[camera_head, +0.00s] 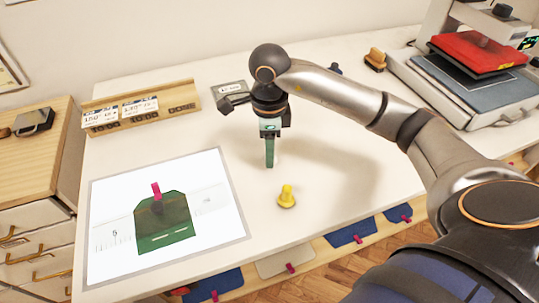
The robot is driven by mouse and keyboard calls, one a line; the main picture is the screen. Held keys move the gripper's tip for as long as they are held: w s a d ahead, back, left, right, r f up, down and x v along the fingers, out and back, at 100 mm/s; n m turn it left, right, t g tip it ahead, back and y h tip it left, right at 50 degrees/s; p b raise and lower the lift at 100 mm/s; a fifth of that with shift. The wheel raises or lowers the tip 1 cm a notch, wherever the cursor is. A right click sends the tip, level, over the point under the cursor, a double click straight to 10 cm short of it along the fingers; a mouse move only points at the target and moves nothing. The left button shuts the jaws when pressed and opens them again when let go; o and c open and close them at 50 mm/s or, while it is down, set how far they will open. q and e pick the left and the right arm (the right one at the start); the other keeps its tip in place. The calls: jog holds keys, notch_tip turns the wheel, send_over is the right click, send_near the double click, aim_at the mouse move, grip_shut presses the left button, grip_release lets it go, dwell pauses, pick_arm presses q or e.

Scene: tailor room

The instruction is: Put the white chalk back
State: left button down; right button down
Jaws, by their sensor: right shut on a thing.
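My right gripper (270,124) points straight down over the table and is shut on a slim green-teal stick (269,152), which hangs upright below the jaws. I cannot tell whether the stick's lower end touches the table. I cannot make out a clearly white chalk on the table. A long wooden holder (180,95) with white labelled cards stands at the back left, apart from the gripper. A small grey labelled tray (230,87) lies just behind the gripper, partly hidden by it. My left gripper is not in view.
A yellow peg-like piece (287,198) stands in front of the gripper. A white sheet (112,192) with a green pocket piece (166,218) and a pink clip (156,190) lies front left. A red-topped press (478,53) is at the back right. Table (345,180) between is clear.

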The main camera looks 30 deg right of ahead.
jog(key=shift+s+f, duration=0.1)
jog(key=shift+f, duration=1)
jog(key=shift+f, duration=0.1)
jog(key=shift+c, duration=2.2)
grip_release()
notch_tip(320, 180, up, 12)
jog(key=shift+r+p, duration=0.15)
jog(key=shift+p, duration=0.3)
jog(key=shift+s, duration=0.1)
